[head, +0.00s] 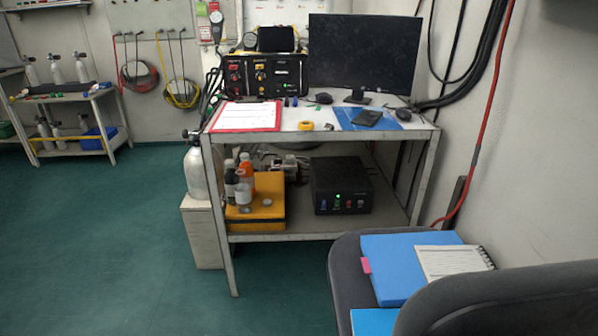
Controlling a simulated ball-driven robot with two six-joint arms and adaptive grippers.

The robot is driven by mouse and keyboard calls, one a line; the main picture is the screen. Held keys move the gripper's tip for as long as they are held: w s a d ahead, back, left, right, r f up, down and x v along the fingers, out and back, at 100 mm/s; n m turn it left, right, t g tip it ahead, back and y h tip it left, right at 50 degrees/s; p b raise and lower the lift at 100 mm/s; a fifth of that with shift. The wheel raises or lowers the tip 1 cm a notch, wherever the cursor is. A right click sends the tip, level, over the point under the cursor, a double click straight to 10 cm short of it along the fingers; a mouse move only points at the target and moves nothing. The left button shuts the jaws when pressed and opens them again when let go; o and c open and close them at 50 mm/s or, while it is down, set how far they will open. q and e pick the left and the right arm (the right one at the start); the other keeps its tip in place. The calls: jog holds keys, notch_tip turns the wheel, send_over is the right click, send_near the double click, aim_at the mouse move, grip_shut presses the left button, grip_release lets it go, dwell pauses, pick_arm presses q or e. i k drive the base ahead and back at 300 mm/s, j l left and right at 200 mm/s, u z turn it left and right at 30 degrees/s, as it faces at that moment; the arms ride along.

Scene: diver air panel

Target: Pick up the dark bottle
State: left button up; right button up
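A dark bottle (230,184) stands upright on the lower shelf of the metal table, at the left end of a yellow case (262,208). It is small in the view, and a pale bottle (242,190) stands close at its right, partly overlapping it. An orange bottle (247,171) stands just behind them. Whether the bottles touch cannot be told. Neither of my grippers shows in the head view.
The table (323,236) has a front left leg near the bottles and a top above them. A black box (341,186) sits right on the shelf. A gas cylinder (195,172) stands left. A chair (345,262) with blue folders blocks the right front. Green floor lies clear at left.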

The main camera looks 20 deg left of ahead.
aim_at(230, 173)
jog(key=k+u, duration=0.1)
jog(key=u, duration=0.9)
jog(key=i+j+u, duration=0.9)
jog(key=i, duration=0.6)
jog(key=i+j+u, duration=0.1)
jog(key=i+u, duration=0.15)
jog(key=i, duration=0.65)
